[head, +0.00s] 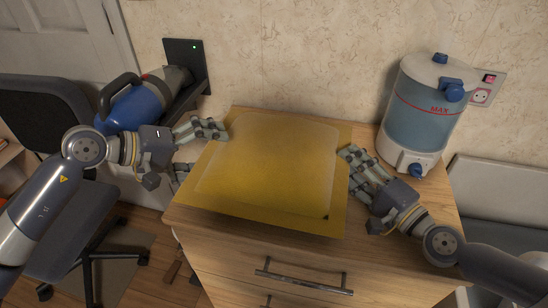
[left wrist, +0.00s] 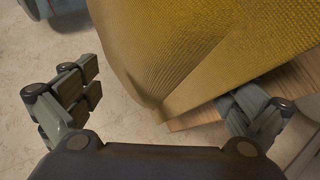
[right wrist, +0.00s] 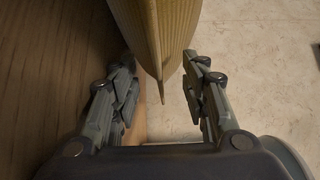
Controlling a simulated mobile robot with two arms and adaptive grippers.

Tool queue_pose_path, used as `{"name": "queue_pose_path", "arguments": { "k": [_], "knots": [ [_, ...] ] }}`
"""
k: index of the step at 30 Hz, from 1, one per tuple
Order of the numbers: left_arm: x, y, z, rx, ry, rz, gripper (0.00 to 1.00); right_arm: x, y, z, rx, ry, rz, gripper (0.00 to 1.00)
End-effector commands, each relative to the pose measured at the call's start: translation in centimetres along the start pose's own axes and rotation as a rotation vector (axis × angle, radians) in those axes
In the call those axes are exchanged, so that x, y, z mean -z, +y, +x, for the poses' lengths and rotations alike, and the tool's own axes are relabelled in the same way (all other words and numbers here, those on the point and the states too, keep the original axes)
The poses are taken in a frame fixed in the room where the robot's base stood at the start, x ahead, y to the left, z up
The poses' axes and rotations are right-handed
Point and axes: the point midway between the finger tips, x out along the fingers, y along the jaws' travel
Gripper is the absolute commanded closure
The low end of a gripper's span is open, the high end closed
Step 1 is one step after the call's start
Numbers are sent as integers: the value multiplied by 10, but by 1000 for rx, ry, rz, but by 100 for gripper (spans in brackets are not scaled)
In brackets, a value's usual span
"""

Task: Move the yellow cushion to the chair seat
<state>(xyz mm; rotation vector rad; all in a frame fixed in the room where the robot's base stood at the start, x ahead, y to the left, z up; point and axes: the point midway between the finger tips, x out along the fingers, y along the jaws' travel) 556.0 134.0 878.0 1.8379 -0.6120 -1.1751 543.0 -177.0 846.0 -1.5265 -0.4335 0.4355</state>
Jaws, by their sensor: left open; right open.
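The yellow cushion (head: 270,168) lies flat on top of the wooden drawer cabinet in the head view. My left gripper (head: 200,150) is open at the cushion's left edge; in the left wrist view the cushion (left wrist: 215,45) comes in between its spread fingers (left wrist: 155,105). My right gripper (head: 355,172) is open at the cushion's right edge; in the right wrist view the cushion's edge (right wrist: 158,35) points between the fingers (right wrist: 163,85), with gaps on both sides. The dark chair seat (head: 75,225) is at the left, partly hidden by my left arm.
A water dispenser (head: 428,105) stands at the cabinet's back right. A blue handheld vacuum (head: 145,100) hangs on a wall mount behind my left gripper. The chair backrest (head: 45,110) rises at the left. The cabinet (head: 300,262) has drawer handles at its front.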

Motion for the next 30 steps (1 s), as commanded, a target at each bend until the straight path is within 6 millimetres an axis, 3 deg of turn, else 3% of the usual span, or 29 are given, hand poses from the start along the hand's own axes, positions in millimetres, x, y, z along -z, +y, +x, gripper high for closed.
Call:
{"name": "queue_pose_path", "arguments": {
  "k": [7,19,24,27,30],
  "knots": [
    [0,1,15,-1,-1,0,0,0,-1,21,2,1,0,58],
    [0,0,18,1,-1,1,0,0,0,24,0,1,-1,58],
    [0,0,18,0,-1,0,39,0,0,24,0,0,0,94],
    [-1,1,18,-2,-2,0,56,-1,0,24,-1,-4,1,95],
    [-2,1,18,-4,-4,0,56,-3,0,24,-1,-8,2,95]
  ]
}}
